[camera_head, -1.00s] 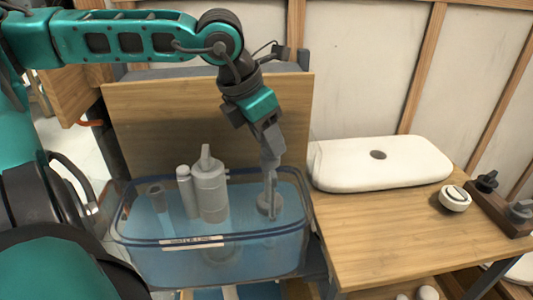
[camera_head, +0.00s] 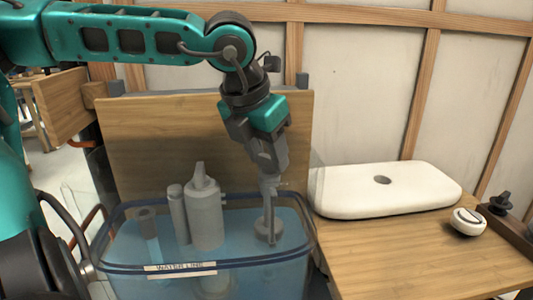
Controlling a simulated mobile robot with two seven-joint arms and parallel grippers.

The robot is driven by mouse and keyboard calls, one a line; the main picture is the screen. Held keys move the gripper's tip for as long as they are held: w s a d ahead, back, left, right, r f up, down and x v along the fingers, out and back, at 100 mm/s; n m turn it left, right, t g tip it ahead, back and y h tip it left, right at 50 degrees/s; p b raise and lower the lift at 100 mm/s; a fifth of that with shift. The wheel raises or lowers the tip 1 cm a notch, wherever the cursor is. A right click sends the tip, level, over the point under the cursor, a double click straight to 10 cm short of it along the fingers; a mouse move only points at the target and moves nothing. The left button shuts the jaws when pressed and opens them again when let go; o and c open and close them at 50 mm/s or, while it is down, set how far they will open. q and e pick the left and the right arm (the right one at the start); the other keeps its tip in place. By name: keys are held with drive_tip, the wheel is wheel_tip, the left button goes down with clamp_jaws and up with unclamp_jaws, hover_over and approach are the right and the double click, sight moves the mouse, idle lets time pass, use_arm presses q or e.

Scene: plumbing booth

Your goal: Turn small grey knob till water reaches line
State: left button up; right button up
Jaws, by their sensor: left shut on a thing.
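A clear tank (camera_head: 109,262) with a dark blue rim holds bluish water. A label reading WATER LINE (camera_head: 180,269) is on its front wall. A grey flush valve (camera_head: 205,212) stands in the tank's middle. At the right inside, a thin grey upright part with a round grey piece (camera_head: 268,231) stands in the water. My left gripper (camera_head: 271,182) points down at the top of this part and is shut on it, apparently on the small grey knob, which the fingers mostly hide. I cannot tell exactly how the water level compares with the line. My right gripper is not in view.
A white cistern lid (camera_head: 420,190) with a round hole lies on the wooden table (camera_head: 400,250) to the right. A white round button (camera_head: 468,221) and a dark fitting (camera_head: 501,202) are further right. A wooden board (camera_head: 130,150) stands behind the tank.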

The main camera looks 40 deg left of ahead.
use_arm(q)
drive_tip(key=o, duration=0.8)
drive_tip(key=shift+o, duration=1.3)
drive_tip(key=shift+r, duration=0.1)
drive_tip(key=p+v, duration=0.3)
drive_tip(key=v, duration=0.9)
drive_tip(key=shift+s+r, duration=0.25)
drive_tip(key=shift+r, duration=0.05)
